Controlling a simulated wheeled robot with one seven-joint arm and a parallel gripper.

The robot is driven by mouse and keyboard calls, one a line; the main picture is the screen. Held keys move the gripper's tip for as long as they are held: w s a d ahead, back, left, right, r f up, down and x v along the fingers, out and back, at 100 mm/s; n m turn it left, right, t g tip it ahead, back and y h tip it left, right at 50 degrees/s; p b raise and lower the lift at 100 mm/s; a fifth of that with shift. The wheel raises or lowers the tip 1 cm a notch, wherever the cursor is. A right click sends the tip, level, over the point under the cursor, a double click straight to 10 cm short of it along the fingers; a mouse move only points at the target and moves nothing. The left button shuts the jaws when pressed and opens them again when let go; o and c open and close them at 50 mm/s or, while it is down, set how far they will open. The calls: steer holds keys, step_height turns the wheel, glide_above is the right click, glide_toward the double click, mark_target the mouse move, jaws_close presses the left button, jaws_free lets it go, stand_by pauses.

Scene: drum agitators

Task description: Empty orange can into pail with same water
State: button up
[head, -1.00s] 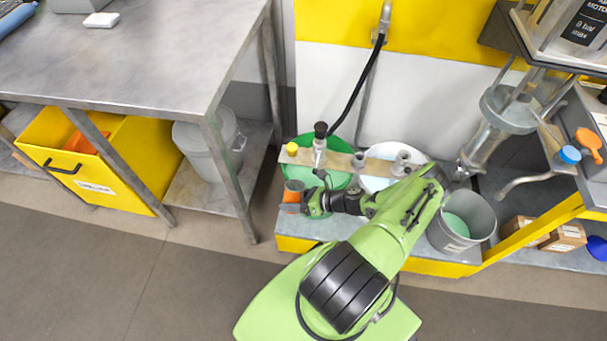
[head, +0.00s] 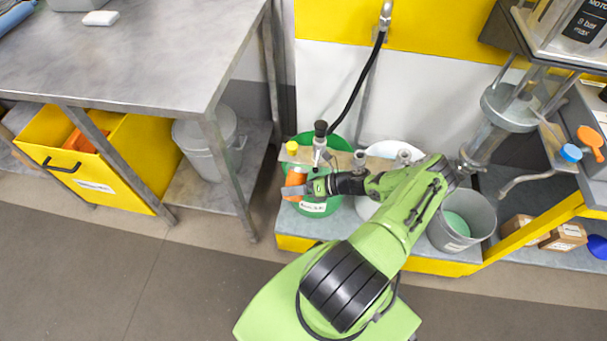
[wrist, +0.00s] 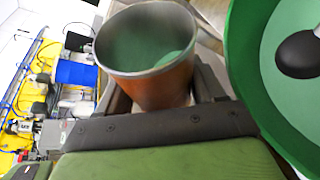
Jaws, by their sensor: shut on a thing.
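My gripper (head: 294,188) is shut on the orange can (head: 296,180) over the left side of the green pail (head: 313,209). The can's orange side shows in the head view, and it is tilted well over. In the wrist view the can (wrist: 160,80) has a grey rim and green liquid gathered towards its right side. A white pail (head: 367,208) is partly hidden by my arm. A grey pail (head: 470,217) at right holds pale green liquid.
A beige bar (head: 350,161) with stirrer heads runs across the pails, with a yellow knob (head: 292,147) at its left end. A black hose (head: 357,95) hangs behind. A metal table (head: 130,70) stands left. A drum machine (head: 510,105) is at right.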

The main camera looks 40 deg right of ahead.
mark_target(288, 180)
steer(key=shift+s+a+f+m+y+b, duration=0.1)
steer(key=shift+f+m+y+b, duration=0.25)
steer(key=shift+m+b, duration=0.4)
steer(key=shift+f+m+y+b, duration=0.15)
steer(key=shift+m+y+b, duration=0.35)
steer(key=shift+b, duration=0.4)
stand_by(0.6)
steer(key=shift+r+m+y+b, duration=0.35)
steer(key=shift+r+m, duration=0.2)
steer(key=shift+m, duration=0.1)
stand_by(0.6)
steer(key=shift+w+d+r+m+y, duration=0.4)
steer(key=shift+d+r+m, duration=0.1)
steer(key=shift+d+m, duration=0.15)
stand_by(1.5)
steer(key=shift+d+r+m+y, duration=0.1)
steer(key=shift+r+m+y, duration=0.2)
steer(key=shift+r+m, duration=0.35)
stand_by(1.2)
steer(key=shift+w+r+m, duration=0.1)
steer(key=shift+r+m, duration=0.15)
steer(key=shift+m, duration=0.05)
